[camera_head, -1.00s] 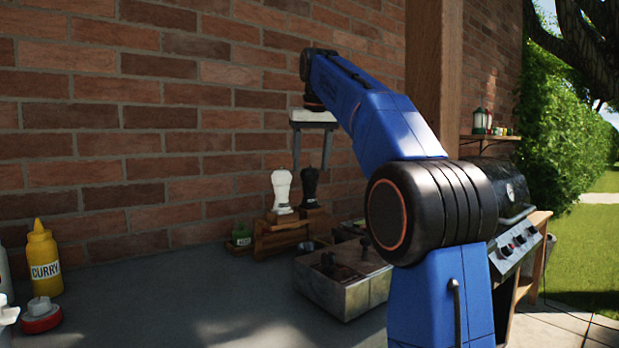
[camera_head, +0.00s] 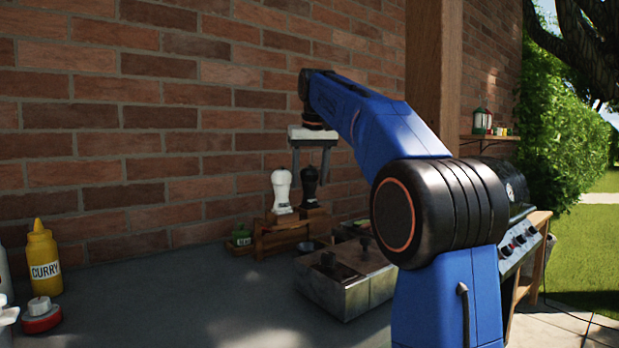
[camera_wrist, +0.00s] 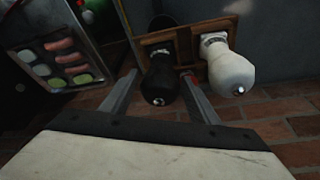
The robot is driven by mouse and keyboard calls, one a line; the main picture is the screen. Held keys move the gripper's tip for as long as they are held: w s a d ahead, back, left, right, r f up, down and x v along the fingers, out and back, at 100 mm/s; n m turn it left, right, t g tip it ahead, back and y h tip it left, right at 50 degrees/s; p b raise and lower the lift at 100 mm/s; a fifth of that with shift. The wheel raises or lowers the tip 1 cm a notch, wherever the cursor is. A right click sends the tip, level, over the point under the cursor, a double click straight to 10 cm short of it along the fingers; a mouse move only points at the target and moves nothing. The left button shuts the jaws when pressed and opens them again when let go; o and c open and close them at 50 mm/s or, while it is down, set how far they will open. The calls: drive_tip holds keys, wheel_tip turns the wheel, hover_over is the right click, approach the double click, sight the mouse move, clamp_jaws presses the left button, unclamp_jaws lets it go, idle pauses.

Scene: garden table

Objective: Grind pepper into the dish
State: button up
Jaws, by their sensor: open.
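A black mill (camera_head: 310,188) and a white mill (camera_head: 282,191) stand side by side on a wooden rack (camera_head: 284,236) near the wall. My gripper (camera_head: 312,178) is open and empty, pointing down above the mills. In the wrist view the black mill (camera_wrist: 160,80) shows between the two open fingers (camera_wrist: 160,77), and the white mill (camera_wrist: 231,72) is outside them, to the right. I cannot tell whether the fingers are level with the black mill's head. A small bowl (camera_head: 309,246) sits by the rack; I cannot tell whether it is the dish.
A metal box with knobbed lids (camera_head: 345,288) stands in front of the rack. A small green container (camera_head: 241,236) is left of the rack. A yellow curry bottle (camera_head: 43,258) and a red-and-white container (camera_head: 40,316) stand far left. A food tray (camera_wrist: 66,60) shows in the wrist view. The table's middle is clear.

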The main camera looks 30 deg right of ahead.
drive_tip(key=c, duration=1)
drive_tip(key=shift+n+y, duration=0.5)
drive_tip(key=shift+n, duration=1.4)
drive_tip(key=m, duration=0.3)
drive_tip(key=shift+h, duration=0.4)
drive_tip(key=m+h, duration=0.1)
drive_tip(key=m, duration=0.3)
